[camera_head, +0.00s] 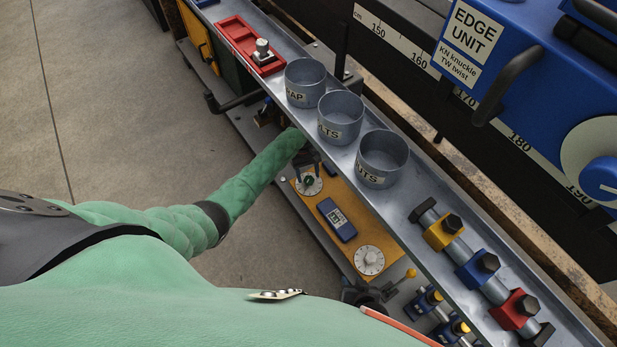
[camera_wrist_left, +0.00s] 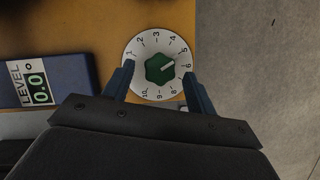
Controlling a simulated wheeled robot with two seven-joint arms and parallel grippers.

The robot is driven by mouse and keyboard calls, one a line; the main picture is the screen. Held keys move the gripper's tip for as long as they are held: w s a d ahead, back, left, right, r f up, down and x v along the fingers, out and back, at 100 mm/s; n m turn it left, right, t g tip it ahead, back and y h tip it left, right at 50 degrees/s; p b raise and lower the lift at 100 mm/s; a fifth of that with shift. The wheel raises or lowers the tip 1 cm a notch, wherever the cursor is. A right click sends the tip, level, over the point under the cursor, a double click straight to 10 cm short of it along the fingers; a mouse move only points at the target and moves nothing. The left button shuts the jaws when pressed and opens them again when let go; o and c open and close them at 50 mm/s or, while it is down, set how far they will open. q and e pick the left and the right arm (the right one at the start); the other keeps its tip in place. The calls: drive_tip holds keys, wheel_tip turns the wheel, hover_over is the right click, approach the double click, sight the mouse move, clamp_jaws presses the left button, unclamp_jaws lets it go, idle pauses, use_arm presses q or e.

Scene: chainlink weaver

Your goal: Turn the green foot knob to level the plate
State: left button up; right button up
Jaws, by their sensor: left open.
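The green foot knob (camera_wrist_left: 160,68) sits at the middle of a white dial numbered 1 to 10 in the left wrist view, its white mark pointing between 5 and 6. It also shows small in the head view (camera_head: 308,181). My left gripper (camera_wrist_left: 157,80) is open, one blue finger on each side of the knob, with gaps between. In the head view my left gripper (camera_head: 312,163) is over the dial, partly hidden by the tray edge. The blue level display (camera_wrist_left: 40,83) reads 0.0; it also shows in the head view (camera_head: 337,220). My right gripper is not in view.
The yellow-orange plate (camera_head: 350,245) also bears a second white dial (camera_head: 369,260). A grey metal tray (camera_head: 415,190) runs alongside, with three metal cups, a red holder (camera_head: 240,40) and coloured clamps on a bar (camera_head: 478,265). A yellow ball lever (camera_head: 410,273) is nearby. Open floor lies left.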

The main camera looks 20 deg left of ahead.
use_arm(q)
drive_tip(key=shift+x, duration=0.75)
use_arm(e)
drive_tip(key=shift+f, duration=0.1)
use_arm(q)
drive_tip(key=shift+c, duration=0.5)
drive_tip(key=c, duration=0.9)
drive_tip(key=shift+r+m, duration=0.1)
drive_tip(key=shift+m, duration=0.2)
use_arm(e)
drive_tip(key=shift+r, duration=0.25)
